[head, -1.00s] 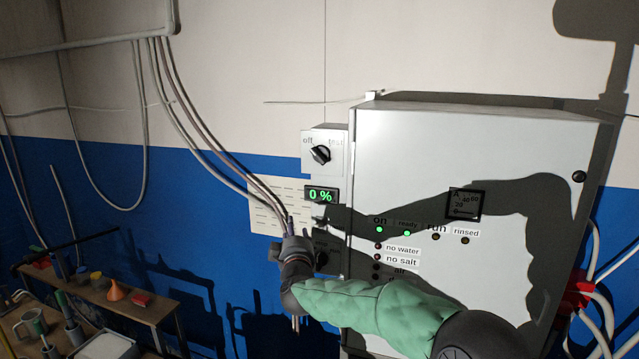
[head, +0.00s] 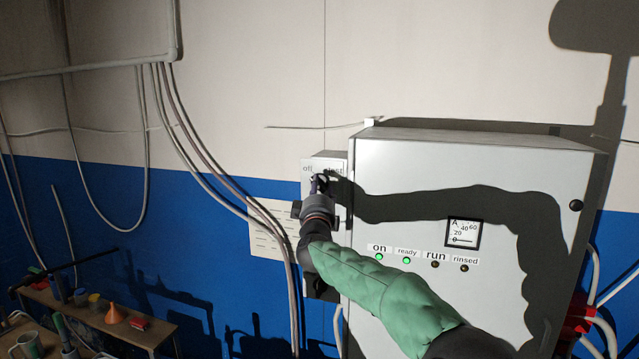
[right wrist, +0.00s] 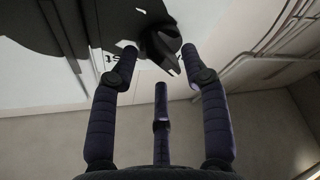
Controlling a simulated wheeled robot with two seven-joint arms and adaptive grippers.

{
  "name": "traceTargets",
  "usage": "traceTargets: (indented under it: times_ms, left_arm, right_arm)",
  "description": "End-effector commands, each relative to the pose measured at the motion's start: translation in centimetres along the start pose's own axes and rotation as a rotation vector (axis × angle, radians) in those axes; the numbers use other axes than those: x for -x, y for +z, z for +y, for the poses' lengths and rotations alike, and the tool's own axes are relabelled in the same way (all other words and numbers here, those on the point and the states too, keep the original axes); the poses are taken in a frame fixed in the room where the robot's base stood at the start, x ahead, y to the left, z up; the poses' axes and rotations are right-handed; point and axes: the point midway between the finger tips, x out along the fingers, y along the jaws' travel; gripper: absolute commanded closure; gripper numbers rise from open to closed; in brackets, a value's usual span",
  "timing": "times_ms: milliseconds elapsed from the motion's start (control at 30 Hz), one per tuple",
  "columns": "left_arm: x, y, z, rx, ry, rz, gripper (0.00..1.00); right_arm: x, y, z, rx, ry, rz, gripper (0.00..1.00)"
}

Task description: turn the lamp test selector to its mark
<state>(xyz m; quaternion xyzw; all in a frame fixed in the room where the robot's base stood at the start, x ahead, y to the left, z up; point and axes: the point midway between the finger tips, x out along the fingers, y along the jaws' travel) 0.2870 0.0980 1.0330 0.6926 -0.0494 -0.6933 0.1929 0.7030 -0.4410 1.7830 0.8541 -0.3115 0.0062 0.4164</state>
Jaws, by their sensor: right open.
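The lamp test selector is a dark knob on a small light box (head: 339,160) at the left of the large cabinet. The box is lettered "off" at left and "test" at right. In the head view my right gripper (head: 319,184) covers most of the knob. In the right wrist view the black knob (right wrist: 161,46) shows between the tips of my open right gripper (right wrist: 158,62). I cannot tell whether any finger touches it, nor exactly where its pointer stands. My left gripper is not in view.
Cables (head: 215,160) hang left of the box. A bench (head: 125,329) with a funnel (head: 114,314) stands lower left.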

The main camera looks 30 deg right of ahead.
Motion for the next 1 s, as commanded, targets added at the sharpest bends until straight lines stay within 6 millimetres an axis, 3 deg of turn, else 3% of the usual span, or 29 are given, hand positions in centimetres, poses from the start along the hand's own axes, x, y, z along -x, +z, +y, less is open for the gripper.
traceTargets:
  times_ms: [200, 533, 567, 700, 733, 1000]
  left_arm:
    - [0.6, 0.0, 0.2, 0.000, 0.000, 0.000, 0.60]
    - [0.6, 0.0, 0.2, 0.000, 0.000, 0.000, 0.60]
    - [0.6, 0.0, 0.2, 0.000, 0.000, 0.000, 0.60]
    - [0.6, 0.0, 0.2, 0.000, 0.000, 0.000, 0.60]
    - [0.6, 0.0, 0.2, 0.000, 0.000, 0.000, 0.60]
    - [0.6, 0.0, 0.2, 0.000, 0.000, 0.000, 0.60]
  right_arm:
    - [-1.6, 0.0, 0.0, 0.001, 0.000, -0.001, 0.54]
    - [-1.9, 0.1, -0.1, 0.000, -0.001, 0.000, 0.54]
    - [-1.9, 0.1, -0.1, 0.000, -0.001, 0.000, 0.56]
    - [-1.8, 0.1, -0.1, 0.000, -0.001, 0.000, 0.96]
    - [-1.8, 0.1, -0.1, 0.000, -0.001, 0.000, 1.00]
    - [-1.8, 0.1, -0.1, -0.008, 0.002, 0.000, 1.00]
